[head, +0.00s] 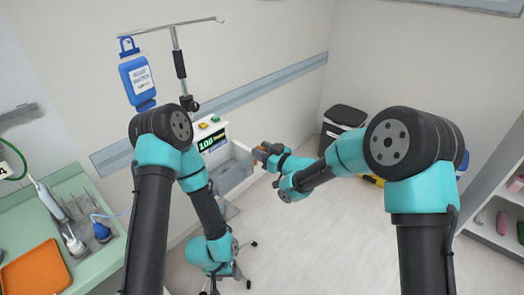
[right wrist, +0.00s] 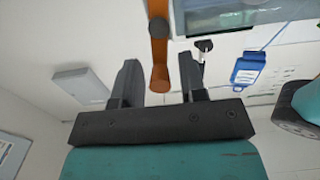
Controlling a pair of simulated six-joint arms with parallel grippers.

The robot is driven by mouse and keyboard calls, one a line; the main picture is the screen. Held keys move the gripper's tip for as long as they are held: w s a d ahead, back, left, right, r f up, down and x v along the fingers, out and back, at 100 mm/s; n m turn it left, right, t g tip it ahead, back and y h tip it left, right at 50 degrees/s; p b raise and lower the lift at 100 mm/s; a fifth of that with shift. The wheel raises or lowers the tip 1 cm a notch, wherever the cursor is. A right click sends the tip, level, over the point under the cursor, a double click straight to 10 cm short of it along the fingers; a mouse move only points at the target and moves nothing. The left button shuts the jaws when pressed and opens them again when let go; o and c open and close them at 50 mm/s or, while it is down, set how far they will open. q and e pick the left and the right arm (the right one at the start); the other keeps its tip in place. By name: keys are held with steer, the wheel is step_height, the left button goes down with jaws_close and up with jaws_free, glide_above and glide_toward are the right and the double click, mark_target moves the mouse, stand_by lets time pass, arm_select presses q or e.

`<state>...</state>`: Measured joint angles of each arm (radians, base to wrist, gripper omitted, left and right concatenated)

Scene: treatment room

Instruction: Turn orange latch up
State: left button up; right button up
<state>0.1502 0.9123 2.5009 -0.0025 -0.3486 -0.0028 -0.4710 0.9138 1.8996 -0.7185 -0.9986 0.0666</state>
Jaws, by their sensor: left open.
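The orange latch (right wrist: 160,75) hangs from a dark round pivot in the right wrist view. Its lower arm lies between the two spread fingers of my right gripper (right wrist: 158,82). I cannot tell whether a finger touches it. My left gripper (head: 224,282) is open and low, below the pump, only partly visible.
A blue bottle (head: 138,78) hangs from a metal stand (head: 178,50). A green counter (head: 85,262) with an orange tray (head: 36,270) is at left. A dark bin (head: 343,116) stands behind my right arm. A shelf (head: 497,225) is at right.

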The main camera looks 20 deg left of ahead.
jaws_close()
steer(key=shift+s+a+n, duration=0.15)
steer(key=shift+s+n, duration=0.15)
steer(key=shift+n, duration=0.7)
steer(key=shift+o, duration=0.9)
jaws_free()
